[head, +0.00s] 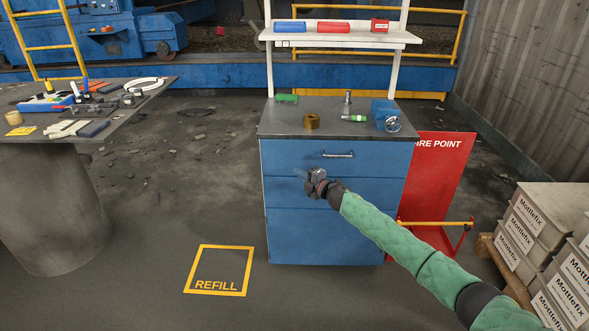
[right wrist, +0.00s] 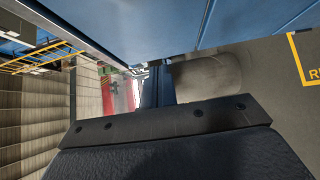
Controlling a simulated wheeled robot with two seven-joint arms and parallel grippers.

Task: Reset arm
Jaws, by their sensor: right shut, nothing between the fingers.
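My right arm, in a green sleeve, reaches in from the lower right of the head view. Its gripper (head: 308,178) is shut and empty in front of the blue drawer cabinet (head: 290,235), below the level of its top. I cannot tell whether it touches the drawer front. On the cabinet top stand a brass-coloured ring (head: 312,121), a green block (head: 287,98), a green-and-white tube (head: 354,118), a small metal post (head: 347,97) and a blue device with a round metal face (head: 386,116). My left gripper is not in view.
A shelf (head: 340,37) with blue and red items is above the cabinet. A red fire-point panel (head: 440,170) and Mottlefix boxes (head: 535,215) stand at the right. The floor around the REFILL square (head: 216,286) is clear.

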